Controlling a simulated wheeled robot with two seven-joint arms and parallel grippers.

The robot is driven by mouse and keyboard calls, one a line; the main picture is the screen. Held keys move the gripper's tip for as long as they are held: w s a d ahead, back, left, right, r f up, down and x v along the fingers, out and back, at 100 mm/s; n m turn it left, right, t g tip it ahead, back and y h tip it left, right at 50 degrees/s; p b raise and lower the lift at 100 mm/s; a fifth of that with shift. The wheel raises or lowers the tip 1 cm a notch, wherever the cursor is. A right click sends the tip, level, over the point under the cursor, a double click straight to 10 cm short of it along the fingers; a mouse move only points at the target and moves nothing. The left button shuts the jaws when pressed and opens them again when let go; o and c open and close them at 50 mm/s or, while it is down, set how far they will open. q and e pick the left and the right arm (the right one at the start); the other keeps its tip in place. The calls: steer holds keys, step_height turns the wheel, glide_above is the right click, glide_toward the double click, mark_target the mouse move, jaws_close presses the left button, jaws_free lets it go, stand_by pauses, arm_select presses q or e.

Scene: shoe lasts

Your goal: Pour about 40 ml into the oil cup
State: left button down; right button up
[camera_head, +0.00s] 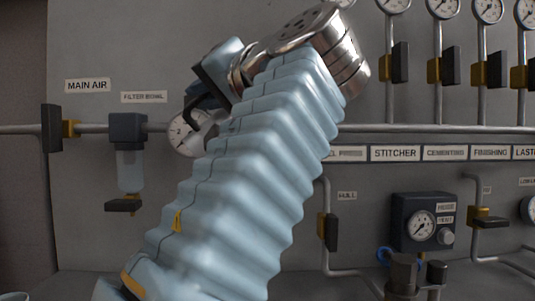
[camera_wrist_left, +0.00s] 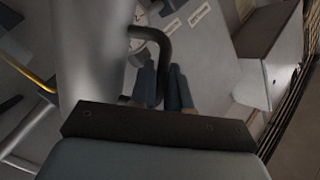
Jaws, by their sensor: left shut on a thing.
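My left gripper (camera_head: 208,92) is partly hidden behind my raised left arm in the head view. The left wrist view shows its two blue-grey fingers (camera_wrist_left: 164,92) shut on a dark curved handle (camera_wrist_left: 164,45). The handle belongs to a smooth grey metal vessel (camera_wrist_left: 88,50), which is cut off by the frame, so its mouth and contents do not show. I cannot make out the oil cup for certain; a pale round rim (camera_head: 14,297) shows at the bottom left corner. My right gripper is not in view.
A grey panel carries a filter bowl (camera_head: 130,168) at left, pipes, valves and several gauges. A dark gauge box (camera_head: 422,222) and dark cylindrical fittings (camera_head: 403,272) are at lower right. The wrist view shows a grey box-like part (camera_wrist_left: 268,60) at right.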

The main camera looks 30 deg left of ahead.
mark_target(194, 141)
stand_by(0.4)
arm_select(q)
steer(key=s+a+f+n+t+h+b, duration=0.1)
steer(key=s+a+f+n+h+b, duration=0.2)
steer(key=f, duration=0.6)
steer(key=shift+s+a+f+n+h+b, duration=0.15)
steer(key=shift+s+a+n+h+b, duration=0.2)
steer(key=shift+a+n+h+b, duration=1.15)
